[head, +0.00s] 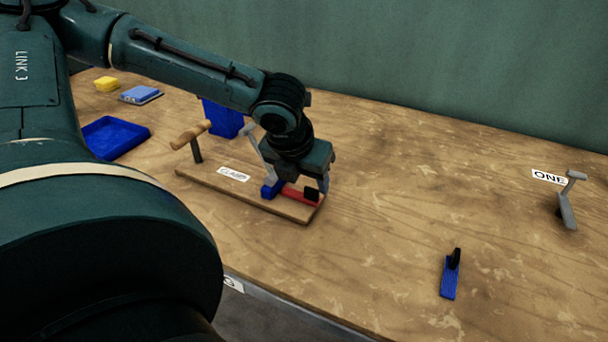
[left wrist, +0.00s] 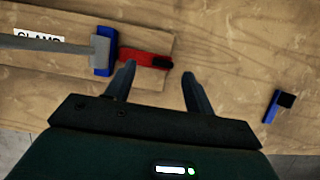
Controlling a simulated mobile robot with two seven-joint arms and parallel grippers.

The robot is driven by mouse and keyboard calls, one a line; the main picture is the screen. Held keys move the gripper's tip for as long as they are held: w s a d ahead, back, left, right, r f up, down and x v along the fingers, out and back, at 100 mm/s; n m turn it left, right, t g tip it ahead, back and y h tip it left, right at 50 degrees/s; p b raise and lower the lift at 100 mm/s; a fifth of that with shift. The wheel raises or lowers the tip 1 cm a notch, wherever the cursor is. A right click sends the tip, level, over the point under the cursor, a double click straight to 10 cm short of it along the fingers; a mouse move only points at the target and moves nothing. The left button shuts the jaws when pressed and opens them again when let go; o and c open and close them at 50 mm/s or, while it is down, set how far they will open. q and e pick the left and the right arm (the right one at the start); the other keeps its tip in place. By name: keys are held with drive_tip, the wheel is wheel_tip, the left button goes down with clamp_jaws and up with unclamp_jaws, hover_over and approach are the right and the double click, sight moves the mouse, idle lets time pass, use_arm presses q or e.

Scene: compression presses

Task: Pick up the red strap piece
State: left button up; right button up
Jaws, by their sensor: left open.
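The red strap piece (head: 299,195) lies on the right end of the wooden clamp board, with a black block at its right end. It runs out from the blue clamp part (head: 271,190). In the left wrist view the red strap piece (left wrist: 142,60) lies just beyond the fingertips, its black end between their lines. My left gripper (head: 300,182) is open and points down over the strap's end. In the left wrist view the left gripper (left wrist: 158,70) shows two spread fingers with nothing between them. My right gripper is not in view.
The clamp board (head: 225,188) carries a wooden-handled lever (head: 191,135). A blue piece with a black end (head: 449,278) lies at the front right. A grey lever (head: 567,205) stands by the ONE label. Blue trays (head: 115,138) are at left. The table's middle right is mostly clear.

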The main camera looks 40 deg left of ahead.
sight(311, 190)
use_arm(q)
drive_tip(key=b+x, duration=0.1)
drive_tip(key=x, duration=0.2)
drive_tip(key=shift+s+d, duration=0.1)
drive_tip(key=shift+d, duration=0.1)
drive_tip(key=shift+w+f, duration=0.25)
drive_tip(key=shift+f, duration=0.2)
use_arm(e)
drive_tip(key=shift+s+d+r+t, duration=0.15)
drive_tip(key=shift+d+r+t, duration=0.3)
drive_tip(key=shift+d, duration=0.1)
use_arm(q)
drive_tip(key=shift+c, duration=0.3)
drive_tip(key=c, duration=1)
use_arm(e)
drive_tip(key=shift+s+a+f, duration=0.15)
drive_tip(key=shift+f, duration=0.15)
use_arm(q)
drive_tip(key=shift+r, duration=0.1)
